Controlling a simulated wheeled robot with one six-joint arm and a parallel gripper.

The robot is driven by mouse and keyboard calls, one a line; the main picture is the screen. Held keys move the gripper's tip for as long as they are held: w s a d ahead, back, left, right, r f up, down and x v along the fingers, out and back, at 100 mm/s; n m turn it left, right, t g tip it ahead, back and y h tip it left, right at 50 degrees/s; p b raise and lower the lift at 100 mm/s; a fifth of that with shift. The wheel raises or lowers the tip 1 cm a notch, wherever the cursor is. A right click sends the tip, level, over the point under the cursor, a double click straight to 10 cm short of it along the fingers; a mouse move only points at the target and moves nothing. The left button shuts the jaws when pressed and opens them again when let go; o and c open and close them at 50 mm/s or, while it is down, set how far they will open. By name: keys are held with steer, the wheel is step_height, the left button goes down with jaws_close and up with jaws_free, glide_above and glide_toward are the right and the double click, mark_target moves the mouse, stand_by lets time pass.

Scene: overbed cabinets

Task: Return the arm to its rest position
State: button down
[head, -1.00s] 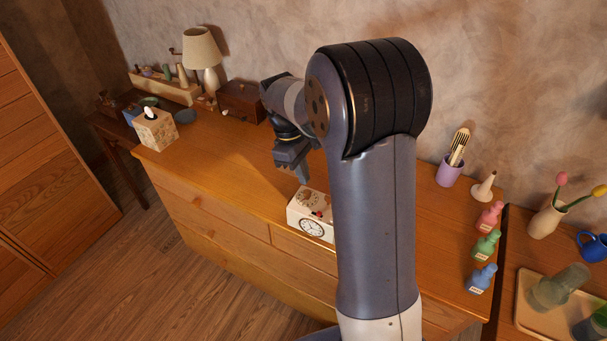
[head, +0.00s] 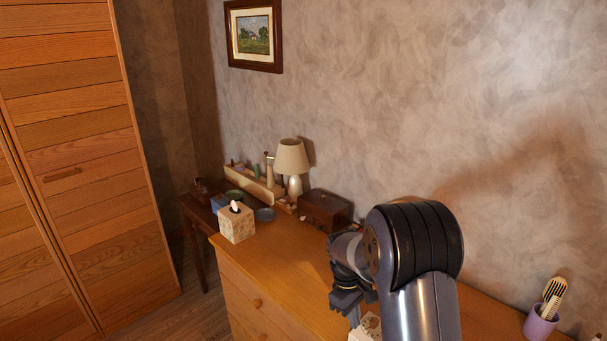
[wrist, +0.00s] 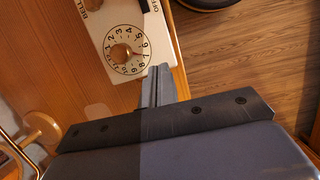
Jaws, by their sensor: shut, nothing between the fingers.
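My arm (head: 425,260) rises from the lower edge of the head view and bends over the dresser top. My gripper (head: 354,316) points down beside a white box, the timer (head: 367,328), which is partly cut off and hidden there. In the wrist view my gripper's fingers (wrist: 158,84) are together with nothing between them. The timer's numbered dial (wrist: 124,47) shows just beyond the fingertips, and I cannot tell whether they touch it.
The dresser top (head: 280,265) is clear to the left of my arm. A tissue box (head: 237,224), a lamp (head: 292,160) and a dark wooden box (head: 325,208) stand toward the far end. A purple cup (head: 540,325) holds a brush at right. A tall wooden cabinet (head: 85,150) stands left.

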step_height(320, 180, up, 6)
steer(key=shift+w+a+b, duration=0.3)
steer(key=shift+w+a, duration=0.1)
steer(key=shift+a, duration=0.05)
